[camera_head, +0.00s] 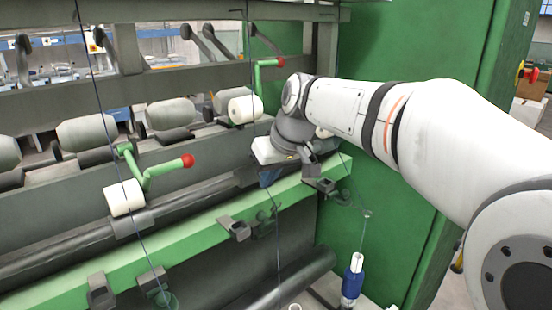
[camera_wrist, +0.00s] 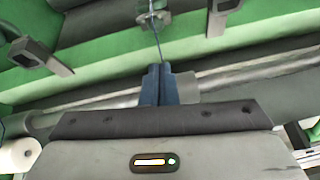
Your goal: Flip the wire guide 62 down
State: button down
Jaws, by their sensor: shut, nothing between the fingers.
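No number is readable on any part, so I cannot tell for certain which is wire guide 62. In the wrist view, a small metal guide (camera_wrist: 151,19) sits at the green rail, with a thin dark wire running from it toward my fingers. My gripper (camera_wrist: 157,70) has its two blue fingers pressed together and empty, below that guide in the picture and apart from it. In the head view, my gripper (camera_head: 269,178) is just behind the green rail (camera_head: 200,228), left of a dark bracket (camera_head: 320,186). My wrist partly hides the area around it.
Other dark brackets (camera_head: 235,228) stand along the rail. A green lever with a red knob (camera_head: 187,160) and a white roller (camera_head: 123,197) are at left; another lever (camera_head: 268,63) stands behind. Thin wires hang across the scene. A blue spool (camera_head: 352,280) is below at right.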

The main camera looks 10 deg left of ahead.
jog(key=shift+s+d+f, duration=0.4)
jog(key=shift+s+f, duration=0.2)
jog(key=shift+f, duration=0.25)
jog(key=shift+s+d+f, duration=0.35)
jog(key=shift+s+f, duration=0.2)
jog(key=shift+f, duration=0.25)
